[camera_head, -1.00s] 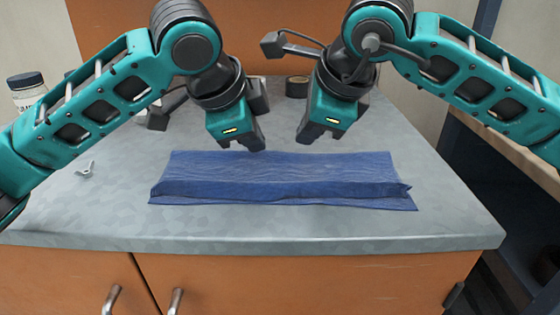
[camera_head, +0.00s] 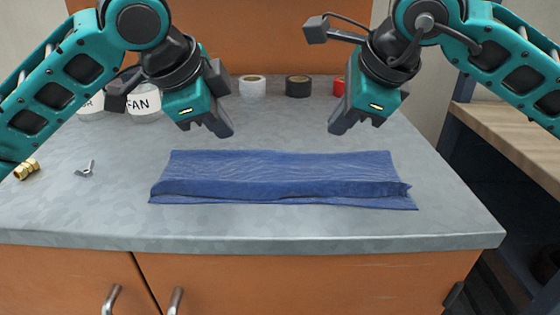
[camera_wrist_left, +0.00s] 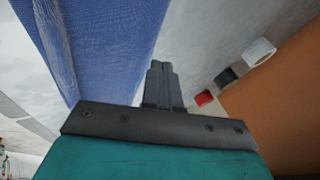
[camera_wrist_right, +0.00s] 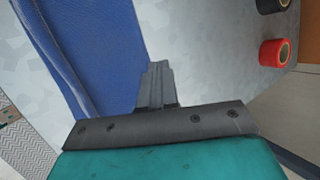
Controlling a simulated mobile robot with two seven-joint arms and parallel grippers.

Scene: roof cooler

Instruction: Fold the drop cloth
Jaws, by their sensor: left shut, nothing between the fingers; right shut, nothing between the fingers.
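The blue drop cloth (camera_head: 280,172) lies folded into a long flat strip on the grey counter, its long side running left to right. A folded edge runs along its front, with a thin lower layer showing beneath it and at the right end. My left gripper (camera_head: 222,130) is shut and empty, above the counter behind the cloth's left half. My right gripper (camera_head: 338,128) is shut and empty behind its right half. Both are apart from the cloth. The cloth also shows in the left wrist view (camera_wrist_left: 105,45) and the right wrist view (camera_wrist_right: 85,45).
At the back stand a white tape roll (camera_head: 252,86), a black roll (camera_head: 298,86) and a red roll (camera_head: 339,87). A white container marked FAN (camera_head: 144,103) is at the back left. A wing nut (camera_head: 85,170) and a brass fitting (camera_head: 27,169) lie at left. The counter front is clear.

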